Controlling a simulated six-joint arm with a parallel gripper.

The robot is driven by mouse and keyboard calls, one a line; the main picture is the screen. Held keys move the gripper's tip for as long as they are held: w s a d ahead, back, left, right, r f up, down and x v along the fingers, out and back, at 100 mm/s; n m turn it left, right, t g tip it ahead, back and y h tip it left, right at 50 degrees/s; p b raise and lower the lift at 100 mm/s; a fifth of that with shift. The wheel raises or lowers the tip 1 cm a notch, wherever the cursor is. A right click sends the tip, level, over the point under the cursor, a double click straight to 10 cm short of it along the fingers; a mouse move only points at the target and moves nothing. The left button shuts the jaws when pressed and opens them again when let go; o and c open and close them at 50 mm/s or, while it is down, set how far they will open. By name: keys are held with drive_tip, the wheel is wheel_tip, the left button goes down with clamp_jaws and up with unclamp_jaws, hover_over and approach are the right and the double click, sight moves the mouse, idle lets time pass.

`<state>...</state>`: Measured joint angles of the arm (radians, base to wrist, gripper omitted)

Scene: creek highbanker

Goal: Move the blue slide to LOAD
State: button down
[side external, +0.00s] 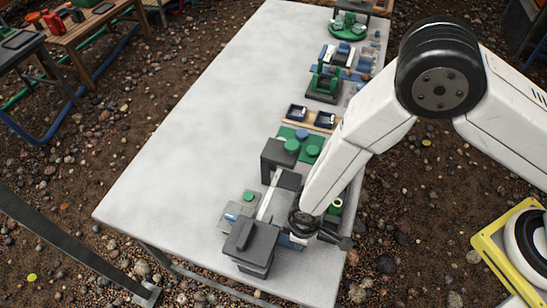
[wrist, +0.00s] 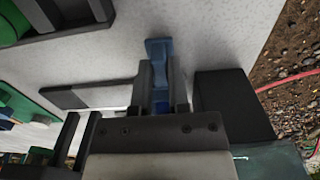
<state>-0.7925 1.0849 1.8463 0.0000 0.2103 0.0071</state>
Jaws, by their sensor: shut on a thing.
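The blue slide (wrist: 158,50) shows in the wrist view as a blue bar with a wider far end. My gripper (wrist: 160,72) is shut on it, with one grey finger on each side, and more blue shows between the fingers. In the side view my gripper is mostly hidden behind my wrist, low on the table; a bit of blue (side external: 290,240) shows just left of the wrist, beside a dark block. I cannot make out a LOAD mark in either view.
A dark block (wrist: 228,102) stands close right of my fingers in the wrist view. A flat grey bar (wrist: 90,95) lies to their left. In the side view, several fixtures line the right side of the white table (side external: 190,110); its left half is clear.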

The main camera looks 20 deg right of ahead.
drive_tip(key=shift+w, duration=0.1)
idle(0.5)
drive_tip(key=shift+w+d, duration=3.1)
drive_tip(key=shift+d, duration=0.1)
drive_tip(key=c, duration=0.7)
unclamp_jaws()
drive_tip(key=shift+r, duration=0.1)
drive_tip(key=shift+r, duration=3.4)
